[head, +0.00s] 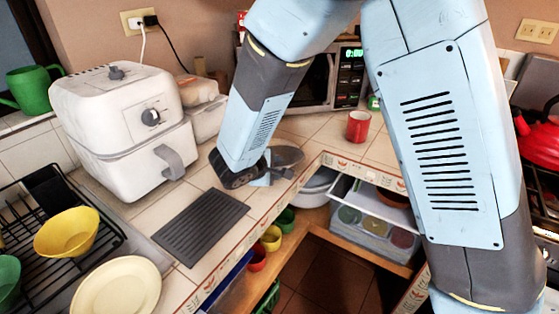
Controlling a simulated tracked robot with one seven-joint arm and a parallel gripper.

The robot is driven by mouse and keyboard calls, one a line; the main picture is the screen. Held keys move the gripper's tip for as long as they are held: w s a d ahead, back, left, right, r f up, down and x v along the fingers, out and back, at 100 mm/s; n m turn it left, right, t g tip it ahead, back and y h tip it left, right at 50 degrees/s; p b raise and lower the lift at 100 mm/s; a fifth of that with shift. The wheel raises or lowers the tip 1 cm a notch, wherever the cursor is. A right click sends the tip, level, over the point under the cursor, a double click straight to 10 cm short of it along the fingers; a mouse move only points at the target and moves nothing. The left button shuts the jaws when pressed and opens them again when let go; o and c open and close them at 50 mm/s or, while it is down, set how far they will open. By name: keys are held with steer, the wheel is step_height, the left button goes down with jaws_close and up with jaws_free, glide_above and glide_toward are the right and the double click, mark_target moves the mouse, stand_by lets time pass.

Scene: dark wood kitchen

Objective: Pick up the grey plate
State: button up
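A dark grey round dish (288,157), which looks like the grey plate, lies on the tiled counter near the inner corner. My gripper (262,178) is down at the counter, at the dish's left front side. My forearm and wrist hide part of both. The fingers are small and mostly covered, so I cannot tell whether they touch the dish or how far apart they are.
A white air fryer (122,128) stands left of my arm. A dark ribbed mat (200,225) lies in front of it. A red mug (358,126) and a microwave (318,80) stand behind. A pale yellow plate (117,288) and a dish rack (50,205) are at left.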

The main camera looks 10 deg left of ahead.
jaws_close()
stand_by(0.6)
